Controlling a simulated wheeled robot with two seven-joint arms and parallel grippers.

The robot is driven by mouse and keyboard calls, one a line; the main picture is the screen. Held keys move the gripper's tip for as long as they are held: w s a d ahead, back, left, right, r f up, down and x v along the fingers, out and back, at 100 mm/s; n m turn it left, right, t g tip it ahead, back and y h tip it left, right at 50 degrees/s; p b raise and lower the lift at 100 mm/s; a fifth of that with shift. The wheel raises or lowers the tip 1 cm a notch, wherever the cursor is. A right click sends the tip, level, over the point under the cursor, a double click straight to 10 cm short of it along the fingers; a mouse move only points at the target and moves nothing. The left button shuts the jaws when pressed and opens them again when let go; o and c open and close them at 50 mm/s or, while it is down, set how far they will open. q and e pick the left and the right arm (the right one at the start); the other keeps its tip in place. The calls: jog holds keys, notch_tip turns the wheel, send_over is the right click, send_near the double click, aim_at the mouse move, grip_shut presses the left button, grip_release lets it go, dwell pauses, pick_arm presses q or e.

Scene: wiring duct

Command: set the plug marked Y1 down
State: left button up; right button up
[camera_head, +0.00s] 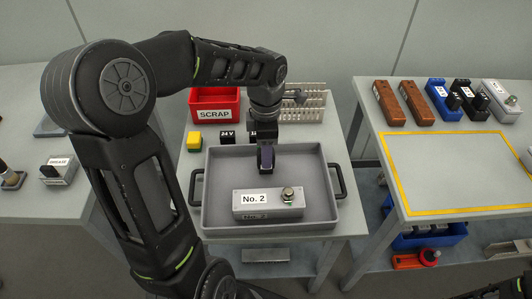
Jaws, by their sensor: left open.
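My left gripper (267,168) points down over the grey tray (222,170), behind the No. 2 box. Its jaws are small and dark here, and I make out no plug between them. I can read no Y1 mark anywhere in this view. My right gripper is not in view; only a dark part shows at the bottom right corner.
Behind the tray stand a red SCRAP bin (214,105), a yellow block (194,142), a black 24 V block (227,138) and a pale slotted rack (312,103). The right table holds brown, blue, black and grey parts behind a clear yellow-outlined area (455,170).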

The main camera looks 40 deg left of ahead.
pick_arm(q)
notch_tip(320, 180, up, 10)
dwell(0.3)
dwell(0.8)
